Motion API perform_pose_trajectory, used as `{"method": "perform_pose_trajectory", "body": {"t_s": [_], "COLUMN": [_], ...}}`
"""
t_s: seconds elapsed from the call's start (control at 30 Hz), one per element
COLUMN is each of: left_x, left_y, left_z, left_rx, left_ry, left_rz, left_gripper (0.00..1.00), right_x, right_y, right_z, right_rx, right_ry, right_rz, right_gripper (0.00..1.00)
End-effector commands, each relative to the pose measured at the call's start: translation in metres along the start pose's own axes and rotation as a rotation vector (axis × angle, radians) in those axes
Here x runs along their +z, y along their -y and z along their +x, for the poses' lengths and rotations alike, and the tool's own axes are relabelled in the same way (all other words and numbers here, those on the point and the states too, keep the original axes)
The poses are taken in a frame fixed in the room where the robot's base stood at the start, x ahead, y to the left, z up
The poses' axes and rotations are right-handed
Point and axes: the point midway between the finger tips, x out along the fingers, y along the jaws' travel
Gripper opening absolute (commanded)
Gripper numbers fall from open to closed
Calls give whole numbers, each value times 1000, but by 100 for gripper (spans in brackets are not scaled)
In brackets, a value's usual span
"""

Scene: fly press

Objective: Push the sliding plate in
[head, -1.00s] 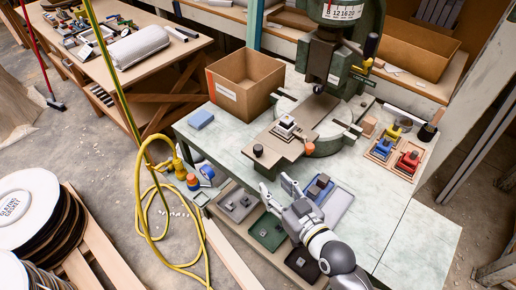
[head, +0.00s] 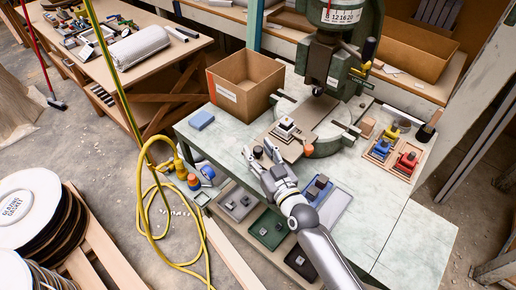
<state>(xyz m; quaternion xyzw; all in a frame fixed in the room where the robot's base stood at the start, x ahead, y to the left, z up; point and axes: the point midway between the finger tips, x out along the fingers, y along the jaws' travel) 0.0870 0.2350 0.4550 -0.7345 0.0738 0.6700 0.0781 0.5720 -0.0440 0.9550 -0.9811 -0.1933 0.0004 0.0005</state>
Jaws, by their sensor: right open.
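The sliding plate (head: 291,150) is a flat brown plate on the green fly press (head: 318,62), reaching out toward the table's front left. A small white and dark block (head: 285,127) sits on it. A dark round knob (head: 258,152) stands near the plate's outer end. My right gripper (head: 259,151) is open at that end, with its fingers apart around or beside the knob; contact cannot be told. The gripper hides part of the plate's outer end. My left gripper is not in view.
An orange knob (head: 308,150) is beside the plate. An open cardboard box (head: 245,82) stands behind left, and a blue block (head: 201,120) lies at the table's left. Trays with parts (head: 268,228) lie in front. A wooden tray (head: 411,172) holds red, blue and yellow tools at right.

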Motion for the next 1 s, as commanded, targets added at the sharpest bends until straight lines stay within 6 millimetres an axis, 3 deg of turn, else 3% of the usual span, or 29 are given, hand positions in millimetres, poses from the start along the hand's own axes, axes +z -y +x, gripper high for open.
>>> {"method": "perform_pose_trajectory", "body": {"t_s": [0.4, 0.77, 1.0], "left_x": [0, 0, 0], "left_y": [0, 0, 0], "left_z": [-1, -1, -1], "left_rx": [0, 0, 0], "left_ry": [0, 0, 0], "left_rz": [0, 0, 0], "left_gripper": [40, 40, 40], "right_x": [0, 0, 0], "right_y": [0, 0, 0], "right_z": [10, 9, 9], "right_rx": [0, 0, 0], "right_ry": [0, 0, 0], "right_rz": [-1, -1, -1], "right_gripper": [45, 0, 0]}}
